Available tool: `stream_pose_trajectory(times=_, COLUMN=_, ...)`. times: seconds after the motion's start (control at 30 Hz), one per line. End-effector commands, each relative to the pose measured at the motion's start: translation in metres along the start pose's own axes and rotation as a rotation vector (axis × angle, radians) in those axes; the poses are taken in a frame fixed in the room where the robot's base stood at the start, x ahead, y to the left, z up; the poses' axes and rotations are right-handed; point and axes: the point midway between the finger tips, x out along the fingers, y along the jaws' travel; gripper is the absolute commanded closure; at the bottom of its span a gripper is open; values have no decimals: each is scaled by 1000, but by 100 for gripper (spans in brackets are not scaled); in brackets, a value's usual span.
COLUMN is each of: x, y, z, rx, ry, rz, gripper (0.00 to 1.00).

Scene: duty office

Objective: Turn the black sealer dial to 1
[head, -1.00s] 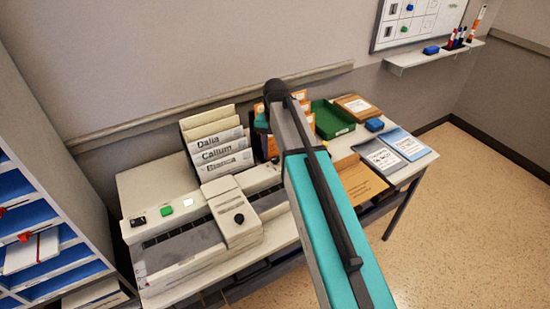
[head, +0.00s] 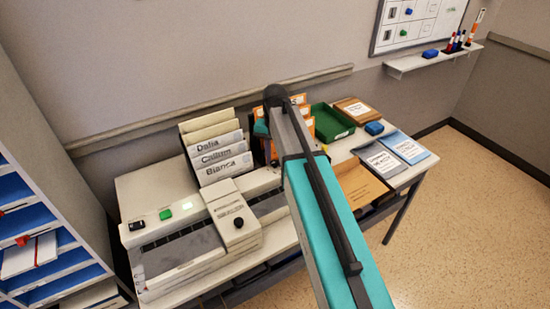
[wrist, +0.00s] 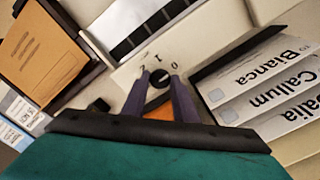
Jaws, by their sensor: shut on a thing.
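The black sealer dial (wrist: 158,78) is a small round knob on the pale sealer top, with the digits 0, 1 and 2 printed around its far side in the wrist view. My gripper (wrist: 159,82) has its two dark fingers on either side of the dial, shut on it. The fingers partly cover the dial, and I cannot tell surely which digit its mark points to. In the head view the sealer (head: 185,260) stands on the table. My arm hides the dial and the fingertips there.
Name-labelled folders (wrist: 270,90) stand close on the right of the dial in the wrist view. A brown envelope (head: 360,184) and a green tray (head: 331,121) lie right of my arm. Another black knob (head: 238,222) sits on the sealer's carriage.

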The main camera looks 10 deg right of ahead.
Motion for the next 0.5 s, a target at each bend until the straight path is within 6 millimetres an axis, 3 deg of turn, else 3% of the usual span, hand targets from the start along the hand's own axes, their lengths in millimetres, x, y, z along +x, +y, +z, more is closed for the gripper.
stream_pose_trajectory(times=0.5, x=-1, y=0, z=0, rx=-253, ry=0, rz=1, gripper=96)
